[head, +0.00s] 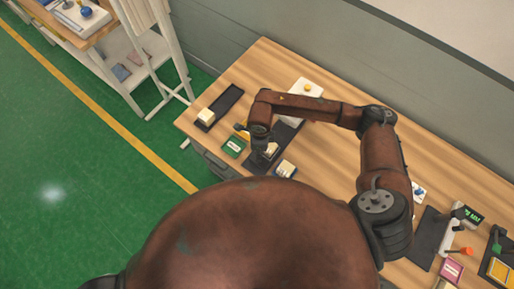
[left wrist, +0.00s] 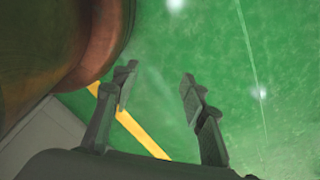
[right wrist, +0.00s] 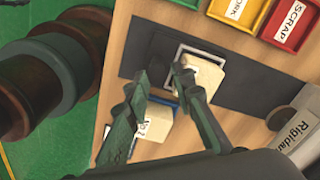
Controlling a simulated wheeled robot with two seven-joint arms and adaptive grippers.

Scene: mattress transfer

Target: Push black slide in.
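In the head view, the black slide (head: 291,130) lies on the bench under my right forearm, with a cream block (head: 271,149) at its near end. In the right wrist view, a dark plate (right wrist: 255,95) carries a darker piece (right wrist: 163,50) and a white-framed cream block (right wrist: 207,76). My right gripper (right wrist: 158,75) is open with nothing between its fingers; one finger overlaps the block's left side. I cannot tell whether it touches. In the head view my right gripper (head: 261,138) is partly hidden by its wrist. My left gripper (left wrist: 157,80) is open and empty above the green floor.
Another black tray (head: 225,101) with a cream block stands left on the bench. A blue-edged holder (head: 285,170) and green tray (head: 234,146) lie close to my right gripper. A red SCRAP tray (right wrist: 291,22) and a grey device (right wrist: 303,125) are nearby.

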